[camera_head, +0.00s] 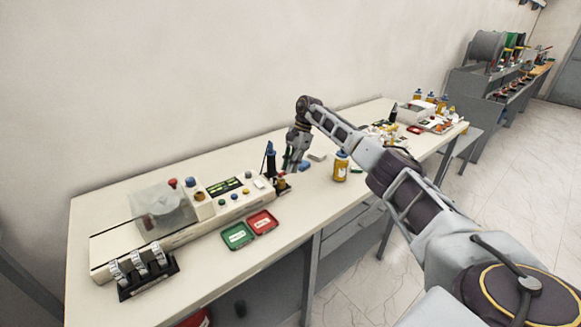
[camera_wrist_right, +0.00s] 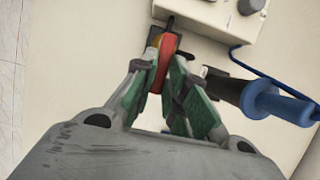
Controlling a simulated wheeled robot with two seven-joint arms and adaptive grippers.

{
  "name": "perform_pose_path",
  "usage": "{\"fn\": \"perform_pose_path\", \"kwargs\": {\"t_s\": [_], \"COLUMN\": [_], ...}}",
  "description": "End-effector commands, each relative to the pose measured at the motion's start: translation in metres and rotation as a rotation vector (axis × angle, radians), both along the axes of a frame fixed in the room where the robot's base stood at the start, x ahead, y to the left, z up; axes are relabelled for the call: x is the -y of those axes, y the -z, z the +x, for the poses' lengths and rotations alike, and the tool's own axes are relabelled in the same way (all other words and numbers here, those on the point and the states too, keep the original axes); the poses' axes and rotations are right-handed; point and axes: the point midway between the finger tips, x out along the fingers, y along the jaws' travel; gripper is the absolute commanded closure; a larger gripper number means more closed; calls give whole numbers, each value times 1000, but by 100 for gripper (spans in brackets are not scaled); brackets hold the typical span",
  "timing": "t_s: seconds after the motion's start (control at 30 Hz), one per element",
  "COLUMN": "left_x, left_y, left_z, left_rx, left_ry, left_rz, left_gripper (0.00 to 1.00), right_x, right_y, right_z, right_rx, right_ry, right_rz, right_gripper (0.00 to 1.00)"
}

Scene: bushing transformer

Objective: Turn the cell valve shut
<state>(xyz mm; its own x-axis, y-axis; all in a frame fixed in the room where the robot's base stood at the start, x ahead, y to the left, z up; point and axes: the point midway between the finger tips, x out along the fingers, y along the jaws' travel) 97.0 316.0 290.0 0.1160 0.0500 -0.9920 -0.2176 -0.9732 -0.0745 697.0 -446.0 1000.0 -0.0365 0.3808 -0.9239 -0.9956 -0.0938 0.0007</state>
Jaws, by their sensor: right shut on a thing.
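The cell valve shows in the right wrist view as a rounded red-orange handle (camera_wrist_right: 166,62) with a brass-coloured part beside it. It sits just beyond the lower edge of a cream unit. My right gripper (camera_wrist_right: 162,78) has its green-sided fingers closed around the handle, one on each side. In the head view my right gripper (camera_head: 288,168) reaches down over the table at the right end of the long cream unit. The valve there is small and partly hidden by the fingers, so its exact turn cannot be told. My left gripper is not in view.
The cream unit (camera_head: 215,217) has knobs and a display. A blue-handled tool (camera_wrist_right: 275,103) stands close to the right of my fingers. Green (camera_head: 237,236) and red (camera_head: 262,222) trays lie in front. A yellow bottle (camera_head: 340,167) stands to the right.

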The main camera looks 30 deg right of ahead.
Motion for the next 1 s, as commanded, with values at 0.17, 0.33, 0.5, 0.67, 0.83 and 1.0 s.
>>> {"fn": "perform_pose_path", "kwargs": {"t_s": [0.17,0.33,0.5,0.67,0.83,1.0], "left_x": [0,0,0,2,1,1], "left_y": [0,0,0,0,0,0], "left_z": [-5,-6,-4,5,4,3], "left_rx": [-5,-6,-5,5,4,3], "left_ry": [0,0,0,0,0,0], "left_rz": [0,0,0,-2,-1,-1], "left_gripper": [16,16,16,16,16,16], "right_x": [0,0,0,0,1,6], "right_y": [-1,-1,-1,-1,-4,-14], "right_z": [1,1,0,0,1,1], "right_rx": [5,3,2,1,2,2], "right_ry": [0,0,1,0,1,2], "right_rz": [-1,0,0,0,0,0], "right_gripper": [100,68,64,64,64,64]}}
